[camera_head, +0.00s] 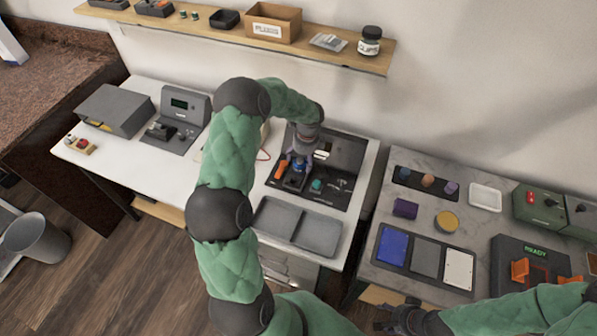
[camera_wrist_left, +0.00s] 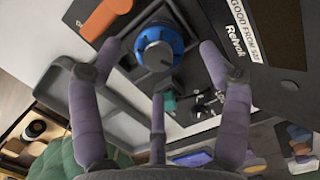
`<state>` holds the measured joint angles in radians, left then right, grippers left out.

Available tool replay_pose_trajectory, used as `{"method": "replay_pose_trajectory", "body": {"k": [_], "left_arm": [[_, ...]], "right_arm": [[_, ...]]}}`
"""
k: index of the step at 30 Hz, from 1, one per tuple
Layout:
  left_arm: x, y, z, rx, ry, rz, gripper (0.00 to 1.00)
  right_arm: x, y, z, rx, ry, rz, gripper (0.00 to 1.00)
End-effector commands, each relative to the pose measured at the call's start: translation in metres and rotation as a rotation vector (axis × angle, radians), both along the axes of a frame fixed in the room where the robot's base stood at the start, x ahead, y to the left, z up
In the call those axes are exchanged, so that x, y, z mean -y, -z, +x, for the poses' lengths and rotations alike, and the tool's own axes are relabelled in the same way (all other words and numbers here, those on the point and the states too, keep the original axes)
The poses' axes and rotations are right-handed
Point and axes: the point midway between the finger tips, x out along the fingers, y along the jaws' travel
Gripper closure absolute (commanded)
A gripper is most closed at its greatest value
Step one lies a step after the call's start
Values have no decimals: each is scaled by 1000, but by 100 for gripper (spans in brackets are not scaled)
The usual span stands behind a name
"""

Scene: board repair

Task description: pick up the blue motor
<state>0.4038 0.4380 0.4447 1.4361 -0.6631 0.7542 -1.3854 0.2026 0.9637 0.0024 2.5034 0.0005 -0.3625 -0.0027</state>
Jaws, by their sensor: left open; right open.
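In the head view the blue motor (camera_head: 299,166) is partly hidden under my left gripper. My left gripper (camera_head: 300,152) is open above it. In the left wrist view the fingers of my left gripper (camera_wrist_left: 158,75) are spread around and below the motor, and I see no clear contact. My right gripper (camera_head: 388,318) is low at the front, beside the right table, apart from the motor.
A grey two-part tray (camera_head: 298,226) sits in front. A shelf (camera_head: 350,54) runs along the wall above.

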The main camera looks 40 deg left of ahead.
Motion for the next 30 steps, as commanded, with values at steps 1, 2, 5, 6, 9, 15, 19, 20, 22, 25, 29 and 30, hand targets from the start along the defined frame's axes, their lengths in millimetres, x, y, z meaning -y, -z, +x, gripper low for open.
{"method": "replay_pose_trajectory", "body": {"k": [1,2,5,6,9,15,19,20,22,25,29,30], "left_arm": [[-1,11,0,-3,0,-1,23],[-3,15,1,-3,-1,-1,23],[-5,29,1,-5,-1,-2,23],[-5,34,1,-4,0,-1,23],[-6,38,1,-1,0,0,23],[-6,38,1,-1,0,0,26],[-6,38,1,-1,0,0,62],[-6,38,1,-1,0,-1,71],[-6,38,1,-2,0,-1,83],[-6,37,2,-1,0,-1,84],[-6,38,1,-1,0,-1,84],[-6,37,1,-2,0,-1,84]], "right_arm": [[0,4,0,0,0,0,43],[0,6,0,0,0,0,43],[0,10,0,0,0,0,43],[0,11,0,0,0,0,43],[0,12,0,0,0,0,43],[0,11,0,0,0,0,43],[0,11,0,0,0,0,43],[0,11,0,0,0,0,43],[0,11,0,0,0,0,43],[0,11,0,0,0,0,43],[0,11,0,0,0,0,43],[0,11,0,0,0,0,43]]}}
